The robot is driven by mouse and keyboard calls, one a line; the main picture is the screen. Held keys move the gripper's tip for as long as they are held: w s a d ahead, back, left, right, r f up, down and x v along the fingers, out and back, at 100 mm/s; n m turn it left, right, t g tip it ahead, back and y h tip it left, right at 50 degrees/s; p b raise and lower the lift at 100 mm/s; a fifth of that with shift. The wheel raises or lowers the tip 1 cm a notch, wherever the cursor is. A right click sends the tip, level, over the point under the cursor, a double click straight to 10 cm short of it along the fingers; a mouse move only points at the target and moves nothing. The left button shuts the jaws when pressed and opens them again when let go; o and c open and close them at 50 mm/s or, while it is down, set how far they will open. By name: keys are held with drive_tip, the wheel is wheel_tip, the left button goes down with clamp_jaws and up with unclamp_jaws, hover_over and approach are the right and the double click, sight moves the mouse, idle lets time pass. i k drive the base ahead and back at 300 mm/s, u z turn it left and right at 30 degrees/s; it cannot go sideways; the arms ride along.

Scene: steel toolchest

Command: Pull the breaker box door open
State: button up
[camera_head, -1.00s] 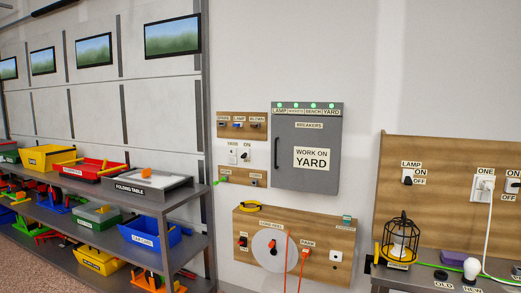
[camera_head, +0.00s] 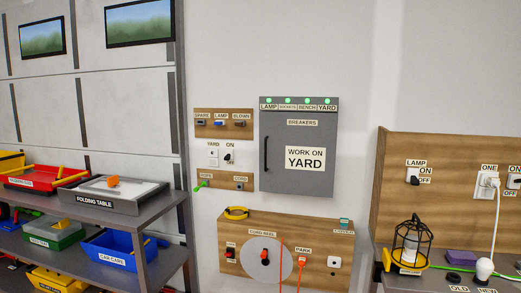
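The breaker box door (camera_head: 300,175) is a grey panel on the wall near the middle of the head view. It looks shut. It carries a "BREAKERS" label and a "WORK ON YARD" sign (camera_head: 305,158). A dark vertical handle (camera_head: 266,154) is on its left side. A row of green lights (camera_head: 307,101) with labels runs along the top of the box. My gripper is not in view.
Wooden boards with fuses (camera_head: 223,123) and a YARD switch (camera_head: 227,158) are left of the box. A cord reel board (camera_head: 312,240) is below it. Shelves with bins (camera_head: 121,249) stand left. A bench with a caged lamp (camera_head: 411,242) stands right.

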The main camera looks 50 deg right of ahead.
sight(298, 149)
drive_tip(key=z, duration=0.35)
drive_tip(key=i, duration=1.05)
drive_tip(key=z, duration=0.5)
